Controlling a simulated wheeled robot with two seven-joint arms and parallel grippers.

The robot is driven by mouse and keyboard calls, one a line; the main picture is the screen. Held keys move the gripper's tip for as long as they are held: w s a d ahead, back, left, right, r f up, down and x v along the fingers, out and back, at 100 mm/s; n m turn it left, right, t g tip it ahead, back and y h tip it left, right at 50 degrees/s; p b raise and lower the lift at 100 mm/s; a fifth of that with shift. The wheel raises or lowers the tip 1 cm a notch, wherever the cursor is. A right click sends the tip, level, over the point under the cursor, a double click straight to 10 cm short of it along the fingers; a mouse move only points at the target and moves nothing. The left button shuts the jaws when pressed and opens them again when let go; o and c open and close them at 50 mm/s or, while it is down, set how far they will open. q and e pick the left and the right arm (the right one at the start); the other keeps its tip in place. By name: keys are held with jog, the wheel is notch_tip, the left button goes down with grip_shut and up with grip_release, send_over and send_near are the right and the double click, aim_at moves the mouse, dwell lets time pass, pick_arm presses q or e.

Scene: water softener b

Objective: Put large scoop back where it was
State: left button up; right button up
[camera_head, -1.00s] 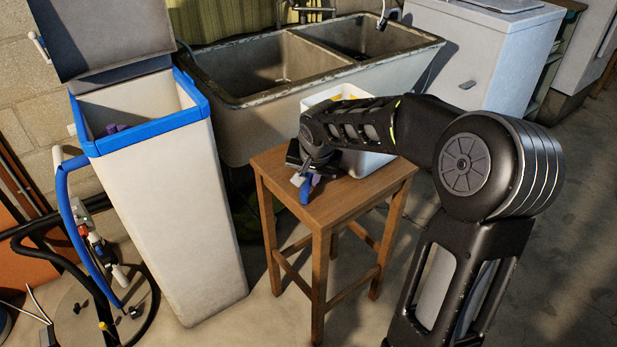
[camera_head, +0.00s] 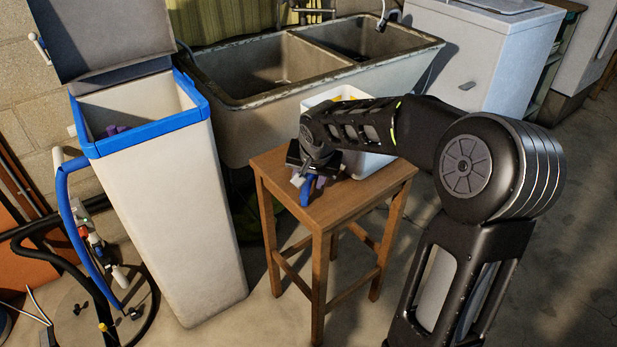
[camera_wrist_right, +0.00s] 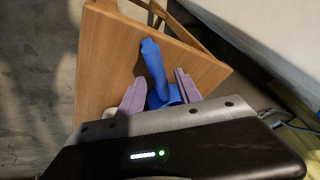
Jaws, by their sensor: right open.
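The blue large scoop (camera_head: 306,192) lies on the wooden stool (camera_head: 345,205), near its front left corner. In the right wrist view the scoop (camera_wrist_right: 155,68) has its long handle pointing away from the gripper, across the bare stool top (camera_wrist_right: 110,55). My right gripper (camera_head: 315,181) is at the scoop. In the wrist view its two purple fingers (camera_wrist_right: 160,92) are apart, one on each side of the scoop's near part. The gripper body hides the scoop's nearest end. My left gripper is not in view.
A tall white bin (camera_head: 175,205) with a blue rim and raised lid stands left of the stool; something purple shows inside. A white container (camera_head: 370,164) stands at the stool's back, partly behind my arm. A double sink (camera_head: 300,85) is behind.

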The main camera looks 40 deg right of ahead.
jog(key=v, duration=1.2)
jog(key=shift+p, duration=0.4)
jog(key=shift+f, duration=0.15)
jog(key=w+a+f+n+g+y, duration=0.1)
jog(key=a+f+n+y, duration=0.1)
jog(key=a+f, duration=0.8)
jog(key=a+f+n+g+y, duration=0.1)
jog(key=a+f+n+y, duration=0.15)
jog(key=a+f, duration=0.7)
jog(key=s+a+f+n, duration=0.1)
jog(key=s+a+f, duration=0.3)
jog(key=s+f, duration=0.2)
jog(key=s+a+f+n+g+y, duration=0.1)
jog(key=s+a+f, duration=0.3)
jog(key=s+f, duration=0.3)
jog(key=s+a+f+n+g, duration=0.1)
jog(key=s+a+f, duration=0.3)
jog(key=s+f, duration=0.3)
notch_tip(320, 180, down, 4)
jog(key=shift+s+r+n+y, duration=0.15)
jog(key=shift+s+n+y, duration=0.05)
jog(key=shift+n+y, duration=0.15)
